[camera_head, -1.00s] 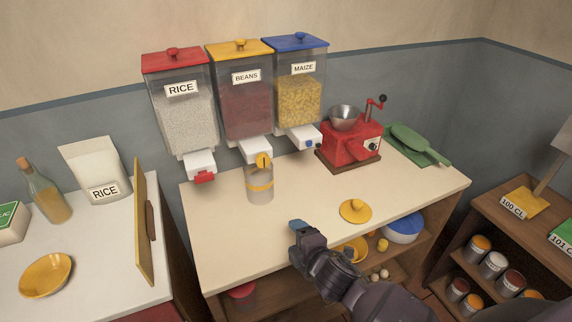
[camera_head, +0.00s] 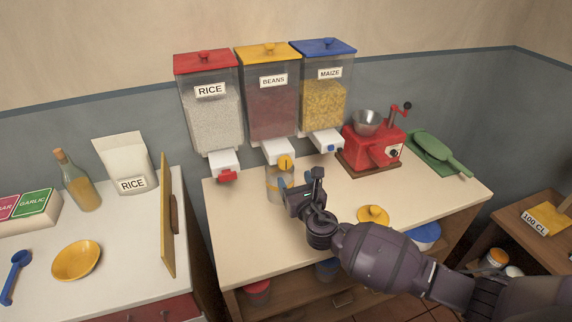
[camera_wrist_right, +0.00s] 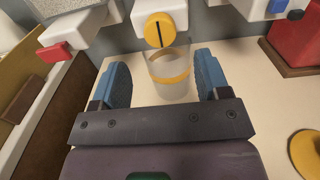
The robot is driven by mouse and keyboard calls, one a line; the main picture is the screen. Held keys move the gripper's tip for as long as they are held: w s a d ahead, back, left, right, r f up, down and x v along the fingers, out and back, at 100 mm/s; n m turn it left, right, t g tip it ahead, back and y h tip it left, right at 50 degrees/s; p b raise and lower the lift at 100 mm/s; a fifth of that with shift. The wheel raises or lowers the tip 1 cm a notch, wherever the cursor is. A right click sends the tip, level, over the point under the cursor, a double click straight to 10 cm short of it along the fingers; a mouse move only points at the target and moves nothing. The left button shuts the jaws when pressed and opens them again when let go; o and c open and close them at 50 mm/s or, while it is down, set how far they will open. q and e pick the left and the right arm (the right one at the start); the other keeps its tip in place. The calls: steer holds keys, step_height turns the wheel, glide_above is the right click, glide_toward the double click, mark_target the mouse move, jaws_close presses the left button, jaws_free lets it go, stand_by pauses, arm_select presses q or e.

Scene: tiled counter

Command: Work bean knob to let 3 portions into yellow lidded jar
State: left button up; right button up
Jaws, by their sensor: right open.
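The bean dispenser (camera_head: 271,105) has a yellow lid and a BEANS label. Its round yellow knob (camera_head: 285,163) sits on the white spout; the knob also shows in the right wrist view (camera_wrist_right: 160,30) with its dark slot upright. The clear jar with a yellow band (camera_wrist_right: 170,75) stands on the counter below the spout, without a lid on it. The yellow lid (camera_head: 373,215) lies on the counter to the right. My right gripper (camera_wrist_right: 158,80) is open, its blue fingers apart on either side of the jar in the wrist view; whether they touch it I cannot tell. My left gripper is not in view.
The rice dispenser (camera_head: 210,110) and maize dispenser (camera_head: 325,95) flank the beans. An upright board (camera_head: 167,215) edges the left counter. The counter's front left is clear.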

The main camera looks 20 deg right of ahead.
mark_target(286, 165)
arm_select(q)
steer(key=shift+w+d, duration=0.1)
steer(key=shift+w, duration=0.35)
arm_select(e)
steer(key=w, duration=0.7)
steer(key=shift+w+a, duration=0.15)
steer(key=shift+w, duration=0.2)
steer(key=c, duration=0.9)
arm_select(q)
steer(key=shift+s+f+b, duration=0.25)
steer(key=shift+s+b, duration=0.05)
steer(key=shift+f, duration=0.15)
arm_select(e)
steer(key=shift+m, duration=0.4)
